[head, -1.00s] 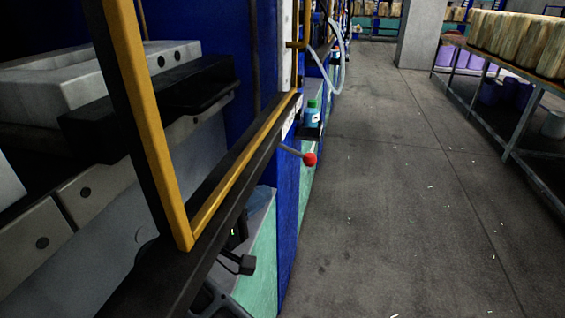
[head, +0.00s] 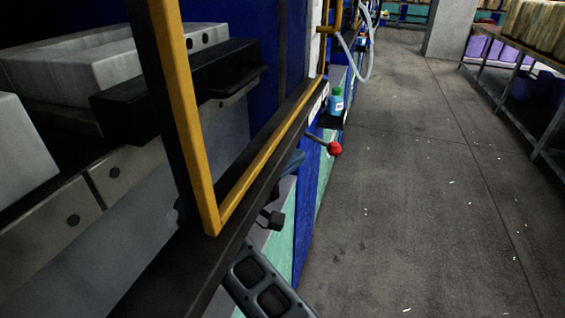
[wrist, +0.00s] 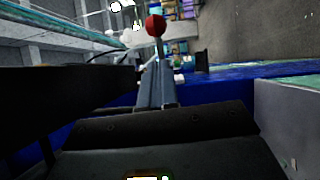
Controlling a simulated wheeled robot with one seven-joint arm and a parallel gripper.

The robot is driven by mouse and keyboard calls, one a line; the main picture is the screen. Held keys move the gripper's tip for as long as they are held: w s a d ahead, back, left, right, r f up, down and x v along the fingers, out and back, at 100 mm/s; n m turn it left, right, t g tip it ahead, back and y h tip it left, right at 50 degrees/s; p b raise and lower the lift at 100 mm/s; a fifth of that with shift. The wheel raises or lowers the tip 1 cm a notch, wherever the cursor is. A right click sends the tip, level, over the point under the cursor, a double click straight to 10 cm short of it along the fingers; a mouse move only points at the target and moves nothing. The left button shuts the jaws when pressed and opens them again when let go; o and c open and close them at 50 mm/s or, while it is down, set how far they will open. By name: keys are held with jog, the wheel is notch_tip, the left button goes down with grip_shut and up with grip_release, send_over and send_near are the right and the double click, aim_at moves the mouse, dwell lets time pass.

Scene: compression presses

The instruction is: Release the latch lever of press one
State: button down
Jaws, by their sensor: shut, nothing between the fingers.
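The latch lever (head: 317,138) is a short dark rod with a red ball knob (head: 334,149). It sticks out over the aisle from the side of the press (head: 255,150), beyond the yellow-edged frame. In the wrist view the red knob (wrist: 155,25) shows at the top centre, just past the tips of my gripper (wrist: 157,66). The grey fingers are together with nothing between them. I cannot tell whether they touch the lever. In the head view the frame hides much of my gripper.
The yellow-edged frame (head: 190,120) stands close on the left. A small bottle with a green cap (head: 336,100) sits on a ledge behind the lever. A pale hose (head: 367,60) hangs farther back.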

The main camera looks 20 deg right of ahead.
aim_at(322, 144)
jog(key=shift+p+x, duration=0.3)
jog(key=shift+x, duration=2.35)
jog(key=shift+d, duration=0.1)
jog(key=shift+w+d+n+t+y+p, duration=0.1)
jog(key=shift+d+n+t+y+p, duration=0.5)
jog(key=shift+t, duration=0.3)
jog(key=w+d+n+t+y+p, duration=0.2)
jog(key=w+d+n+t+y, duration=0.6)
jog(key=d+y, duration=0.1)
jog(key=shift+w+d+y+p, duration=0.3)
jog(key=shift+y+p, duration=0.05)
jog(key=shift+y, duration=0.05)
jog(key=shift+d+r, duration=0.1)
jog(key=shift+r, duration=0.1)
jog(key=shift+f, duration=0.1)
